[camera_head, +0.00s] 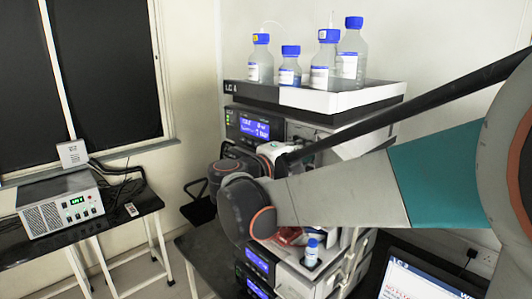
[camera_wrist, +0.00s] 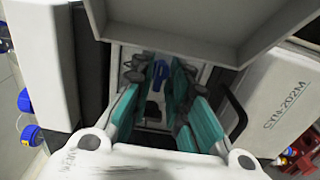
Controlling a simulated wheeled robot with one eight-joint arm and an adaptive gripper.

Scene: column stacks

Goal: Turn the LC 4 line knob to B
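In the wrist view my gripper (camera_wrist: 160,75) has two teal fingers with dark tips, spread apart and reaching into a recess of a grey-white instrument. A small blue part (camera_wrist: 161,73) shows in the gap between the fingertips. It may be the line knob, but its shape and setting are too small to read, and I see no clear contact. In the head view the instrument stack, marked "LC A" on its top tray (camera_head: 243,92), stands behind my arm. My arm hides the fingertips and the middle of the stack there. No "LC 4" label or "B" mark is legible.
Blue-capped bottles (camera_head: 320,65) stand on the top tray. A small blue-capped bottle (camera_head: 312,252) stands lower in the stack.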

